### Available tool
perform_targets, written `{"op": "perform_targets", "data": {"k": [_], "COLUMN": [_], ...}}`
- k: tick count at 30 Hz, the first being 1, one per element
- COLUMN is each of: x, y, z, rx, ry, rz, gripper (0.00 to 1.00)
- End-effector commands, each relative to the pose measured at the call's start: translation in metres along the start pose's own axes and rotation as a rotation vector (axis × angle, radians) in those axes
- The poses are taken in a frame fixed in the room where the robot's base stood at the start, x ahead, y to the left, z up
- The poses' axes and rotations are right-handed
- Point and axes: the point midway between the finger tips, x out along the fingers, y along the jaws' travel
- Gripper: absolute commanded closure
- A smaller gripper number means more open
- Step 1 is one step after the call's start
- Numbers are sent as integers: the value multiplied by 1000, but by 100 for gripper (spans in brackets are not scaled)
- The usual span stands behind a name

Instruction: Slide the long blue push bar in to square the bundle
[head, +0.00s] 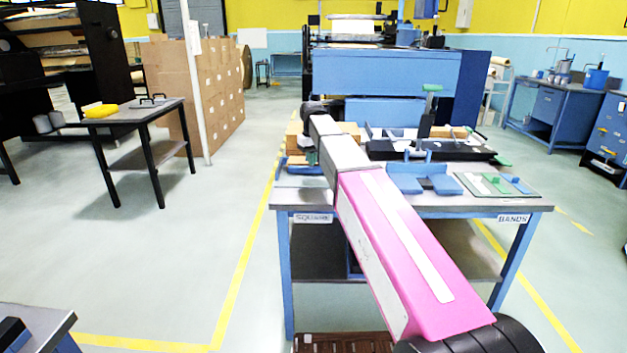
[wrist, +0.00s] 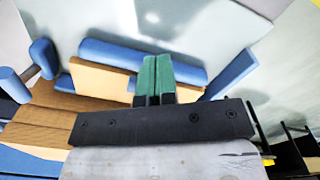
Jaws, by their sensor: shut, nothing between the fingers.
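The long blue push bar (wrist: 108,50) lies across the upper middle of the wrist view, a rounded bar beside the flat brown bundle (wrist: 42,108). A tan edge of the bundle (wrist: 98,80) lies close along the bar. My gripper (wrist: 157,62) has green fingertips, shut together with nothing between them. The fingertips overlap the middle of the bar in the picture; I cannot tell whether they touch it. In the head view, my arm hides the gripper and most of the bundle (head: 294,130) at the bench's left end, labelled SQUARE.
Short blue posts (wrist: 43,58) and a blue plate (wrist: 232,75) stand around the bundle. On the bench (head: 300,198), a blue tray (head: 405,180), a black fixture (head: 470,150) and a mat with green and blue pieces (head: 498,185) sit right of my arm.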

Motion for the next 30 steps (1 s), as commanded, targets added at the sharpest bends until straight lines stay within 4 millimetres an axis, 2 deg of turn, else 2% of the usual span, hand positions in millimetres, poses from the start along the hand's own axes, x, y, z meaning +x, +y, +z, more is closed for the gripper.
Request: {"op": "perform_targets", "data": {"k": [30], "x": [0], "y": [-36], "z": [63], "rx": [0], "ry": [0], "rz": [0], "gripper": [100]}}
